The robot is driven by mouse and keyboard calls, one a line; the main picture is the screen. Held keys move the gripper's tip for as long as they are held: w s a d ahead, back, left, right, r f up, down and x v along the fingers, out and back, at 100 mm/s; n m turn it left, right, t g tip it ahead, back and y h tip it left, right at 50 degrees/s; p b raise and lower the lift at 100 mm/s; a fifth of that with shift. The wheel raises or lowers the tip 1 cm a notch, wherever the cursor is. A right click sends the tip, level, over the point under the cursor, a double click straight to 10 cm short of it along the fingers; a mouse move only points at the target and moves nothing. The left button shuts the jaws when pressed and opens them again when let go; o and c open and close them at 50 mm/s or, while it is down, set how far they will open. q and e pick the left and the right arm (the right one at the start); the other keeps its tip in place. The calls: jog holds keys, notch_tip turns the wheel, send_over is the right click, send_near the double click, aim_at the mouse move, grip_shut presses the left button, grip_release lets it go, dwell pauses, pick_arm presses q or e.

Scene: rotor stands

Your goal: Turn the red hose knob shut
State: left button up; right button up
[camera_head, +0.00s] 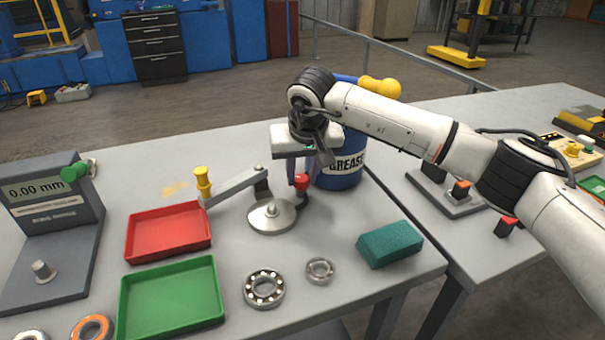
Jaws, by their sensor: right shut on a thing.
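The red knob (302,183) sits on a short dark stem at the right side of a round metal base (271,217) on the grey table. My right gripper (303,172) reaches down over it from above, with its fingers shut on the knob. The fingers and gripper body hide the knob's upper part. A grey lever with a yellow handle (203,182) extends left from the same stand. My left gripper is not in view.
A blue grease can (340,172) stands close behind the gripper. A red tray (168,233), green tray (171,300), bearings (264,288) and a teal block (389,244) lie around the stand. A gauge (52,200) stands at the left. A second table (500,110) is at the right.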

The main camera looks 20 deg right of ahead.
jog(key=m+h, duration=0.1)
jog(key=m, duration=0.1)
jog(key=m+h, duration=0.1)
jog(key=m, duration=0.2)
jog(key=shift+w+a+r+g, duration=0.15)
jog(key=shift+a+g, duration=0.05)
jog(key=shift+g, duration=0.1)
jog(key=m, duration=0.2)
jog(key=m+g+h+p, duration=0.1)
jog(key=m, duration=0.2)
jog(key=shift+w+a+g, duration=0.15)
jog(key=shift+a+g, duration=0.05)
jog(key=shift+g, duration=0.1)
jog(key=shift+m+p, duration=0.3)
jog(key=shift+m, duration=0.1)
jog(key=o, duration=1.1)
jog(key=shift+c, duration=0.2)
jog(key=v, duration=1)
jog(key=shift+a+b, duration=0.2)
jog(key=shift+b, duration=0.2)
